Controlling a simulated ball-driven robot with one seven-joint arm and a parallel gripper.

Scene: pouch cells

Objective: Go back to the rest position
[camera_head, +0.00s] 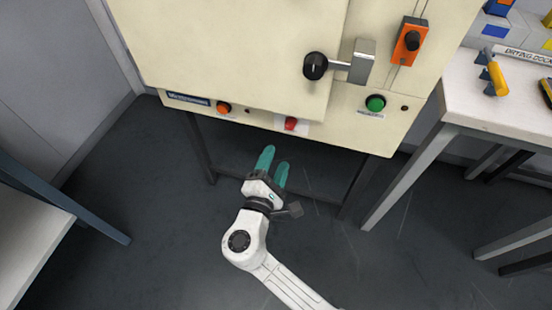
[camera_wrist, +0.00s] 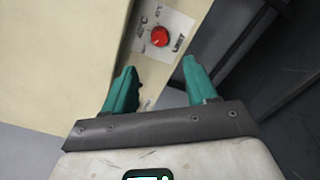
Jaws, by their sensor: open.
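My gripper (camera_head: 273,168) is open and empty, with its two teal fingers apart. In the head view it is over the dark floor, just below the front panel of a cream machine (camera_head: 240,50). In the wrist view the gripper (camera_wrist: 158,88) points toward the machine's panel, and a red button (camera_wrist: 160,37) shows ahead, between and beyond the fingertips. The same red button (camera_head: 291,124) is on the panel above the fingers in the head view. I cannot tell the exact gap between fingertips and panel.
The machine has an orange button (camera_head: 224,108), a green button (camera_head: 376,103), a black-knobbed lever (camera_head: 315,66) and an orange latch (camera_head: 410,41). A white table (camera_head: 500,115) with a yellow-handled tool (camera_head: 496,75) stands right. Another table (camera_head: 30,235) is at left. Floor between is clear.

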